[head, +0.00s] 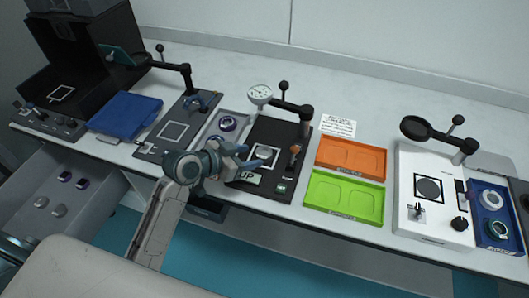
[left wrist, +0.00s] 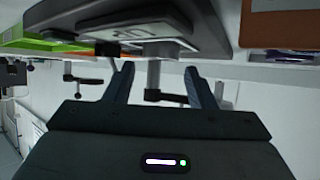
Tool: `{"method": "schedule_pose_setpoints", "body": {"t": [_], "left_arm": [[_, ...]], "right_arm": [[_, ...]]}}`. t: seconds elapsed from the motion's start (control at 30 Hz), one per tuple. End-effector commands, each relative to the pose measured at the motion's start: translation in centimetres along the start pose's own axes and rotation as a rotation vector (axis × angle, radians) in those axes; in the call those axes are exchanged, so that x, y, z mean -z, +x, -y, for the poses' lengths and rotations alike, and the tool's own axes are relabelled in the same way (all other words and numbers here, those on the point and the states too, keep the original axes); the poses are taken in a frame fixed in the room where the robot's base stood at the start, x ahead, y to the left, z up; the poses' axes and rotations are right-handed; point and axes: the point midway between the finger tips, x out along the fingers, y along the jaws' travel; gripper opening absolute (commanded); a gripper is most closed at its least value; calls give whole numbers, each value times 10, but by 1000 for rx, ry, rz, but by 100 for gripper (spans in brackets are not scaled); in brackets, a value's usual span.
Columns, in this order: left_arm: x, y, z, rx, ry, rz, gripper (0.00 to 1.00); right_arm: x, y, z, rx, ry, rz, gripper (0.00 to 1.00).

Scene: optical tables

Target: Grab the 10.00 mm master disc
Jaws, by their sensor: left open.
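My left gripper (head: 250,158) is open and empty in the head view, reaching over the front of a black dial gauge stand. The stand's base (head: 288,131) carries a dial (head: 260,93) on an arm and a pale square with a round grey piece (head: 265,152), partly hidden by my fingers. In the left wrist view my open fingers (left wrist: 160,88) have nothing between them except background. A grey piece with marks (left wrist: 130,31) lies above them there; I cannot read the marks surely. I cannot tell which piece is the 10.00 mm master disc. My right gripper is not in view.
A grey tray with dark round pieces (head: 228,123) is left of the stand. An orange tray (head: 350,158) and a green tray (head: 344,197) lie right. A white station (head: 430,160) and a blue tray (head: 478,205) are further right. An open drawer (head: 60,197) is lower left.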

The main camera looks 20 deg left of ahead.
Motion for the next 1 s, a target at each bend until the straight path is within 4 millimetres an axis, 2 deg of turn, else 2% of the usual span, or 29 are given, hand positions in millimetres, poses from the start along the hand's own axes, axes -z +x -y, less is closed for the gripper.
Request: {"method": "schedule_pose_setpoints", "body": {"t": [0.23, 0.4, 0.67, 0.9, 1.0], "left_arm": [[8, 28, 1, -2, -5, -2, 50], [5, 48, 2, 0, -2, -1, 50], [4, 52, 2, 1, 1, -1, 50], [5, 52, 2, 1, 1, -2, 10], [4, 52, 2, 1, 1, -2, 10]], "right_arm": [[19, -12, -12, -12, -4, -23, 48], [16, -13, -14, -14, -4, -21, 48], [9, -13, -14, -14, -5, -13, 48], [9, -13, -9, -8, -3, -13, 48], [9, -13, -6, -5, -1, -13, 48]]}}
